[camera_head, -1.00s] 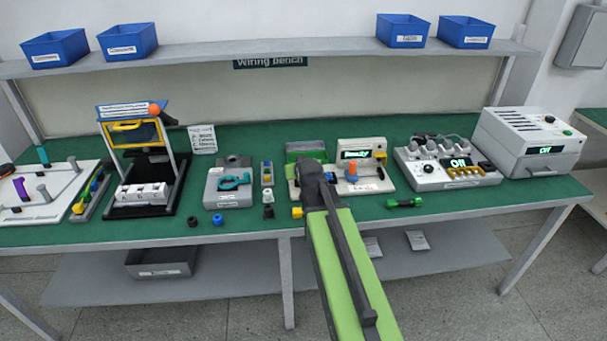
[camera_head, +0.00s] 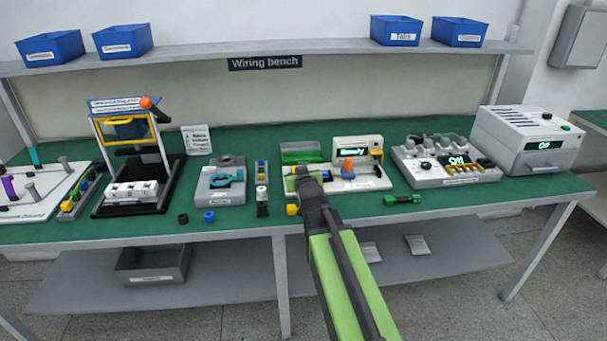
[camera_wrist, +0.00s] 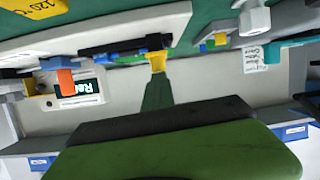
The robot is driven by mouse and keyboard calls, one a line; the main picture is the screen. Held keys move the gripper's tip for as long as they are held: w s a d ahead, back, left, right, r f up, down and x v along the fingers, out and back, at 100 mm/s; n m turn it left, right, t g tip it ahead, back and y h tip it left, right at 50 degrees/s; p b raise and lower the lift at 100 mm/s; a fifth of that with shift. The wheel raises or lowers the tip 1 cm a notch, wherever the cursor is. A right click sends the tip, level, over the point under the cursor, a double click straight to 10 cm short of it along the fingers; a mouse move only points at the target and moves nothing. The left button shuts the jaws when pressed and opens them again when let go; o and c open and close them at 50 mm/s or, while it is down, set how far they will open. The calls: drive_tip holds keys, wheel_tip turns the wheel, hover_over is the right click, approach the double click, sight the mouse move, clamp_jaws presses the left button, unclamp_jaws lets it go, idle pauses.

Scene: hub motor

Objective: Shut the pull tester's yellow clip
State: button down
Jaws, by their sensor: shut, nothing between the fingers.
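The pull tester (camera_head: 376,184) is the pale unit with a lit "Ready" display, an orange-and-blue post and a white base. My gripper (camera_head: 306,178) is shut and empty at the left end of the tester. It hides part of that end. A blue patch shows by its tip. In the wrist view, which looks upside down, the tester's display (camera_wrist: 75,88) is on the left. A small yellow piece (camera_wrist: 157,62), likely the clip, lies at the picture's middle, beside a dark bar with blue on it. I cannot tell whether the clip is open or touching my gripper.
A green connector (camera_head: 403,199) lies in front of the tester to the right. A grey fixture (camera_head: 221,190) stands to the left and a control unit (camera_head: 447,175) to the right.

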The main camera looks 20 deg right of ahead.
drive_tip(key=shift+s+a+f+g, duration=0.15)
drive_tip(key=shift+a+f, duration=0.1)
drive_tip(key=shift+f, duration=0.25)
drive_tip(key=shift+a+f+g, duration=0.15)
drive_tip(key=shift+a+f, duration=0.1)
drive_tip(key=shift+f, duration=0.2)
drive_tip(key=shift+d+r, duration=0.1)
drive_tip(key=shift+r, duration=0.05)
